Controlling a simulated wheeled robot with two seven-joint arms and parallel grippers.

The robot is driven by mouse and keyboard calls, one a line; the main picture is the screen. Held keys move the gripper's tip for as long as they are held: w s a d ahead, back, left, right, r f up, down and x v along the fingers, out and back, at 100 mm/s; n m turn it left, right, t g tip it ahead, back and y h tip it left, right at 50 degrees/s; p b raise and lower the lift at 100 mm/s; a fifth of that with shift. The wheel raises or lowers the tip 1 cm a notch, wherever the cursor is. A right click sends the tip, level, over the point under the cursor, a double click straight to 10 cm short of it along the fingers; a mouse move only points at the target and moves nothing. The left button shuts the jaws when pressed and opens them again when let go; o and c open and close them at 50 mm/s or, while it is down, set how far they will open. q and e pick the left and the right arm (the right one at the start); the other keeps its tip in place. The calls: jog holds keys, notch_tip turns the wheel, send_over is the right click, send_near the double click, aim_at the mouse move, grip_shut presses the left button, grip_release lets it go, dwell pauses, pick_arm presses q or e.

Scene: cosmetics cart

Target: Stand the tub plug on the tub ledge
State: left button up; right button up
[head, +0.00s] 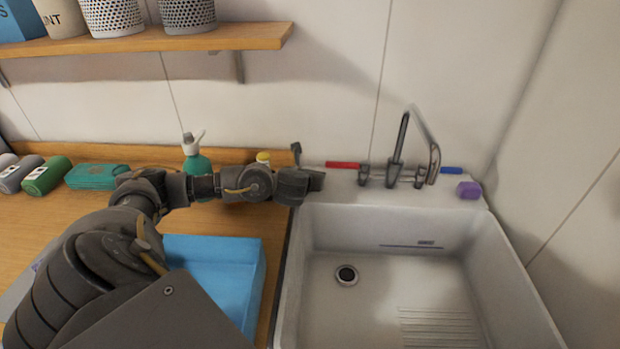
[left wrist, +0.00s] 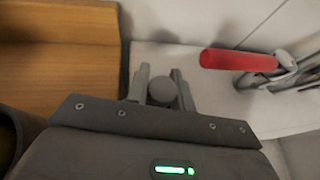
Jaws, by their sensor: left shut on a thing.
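My left gripper (head: 314,181) reaches from the left to the back left corner of the white tub, at the tub ledge (head: 340,185). In the left wrist view its two fingers (left wrist: 161,88) are shut on a grey, round-ended tub plug (left wrist: 164,92). The ledge (left wrist: 215,90) lies behind and to the right of the fingers. I cannot tell whether the plug touches it. The plug cannot be made out in the head view. My right gripper is in neither view.
The tap (head: 398,150) with a red handle (head: 343,165) and a blue handle (head: 451,170) stands on the ledge. A purple block (head: 468,190) sits at its right end. A green pump bottle (head: 196,160) and blue tray (head: 235,262) are on the wooden counter. The basin is empty.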

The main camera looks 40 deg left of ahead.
pick_arm(q)
jog(key=shift+r, duration=0.1)
jog(key=o, duration=1)
jog(key=shift+f, duration=0.2)
jog(key=shift+r, duration=0.25)
jog(key=p+v, duration=0.4)
jog(key=v, duration=0.8)
jog(key=shift+s+f, duration=0.1)
jog(key=shift+s, duration=0.05)
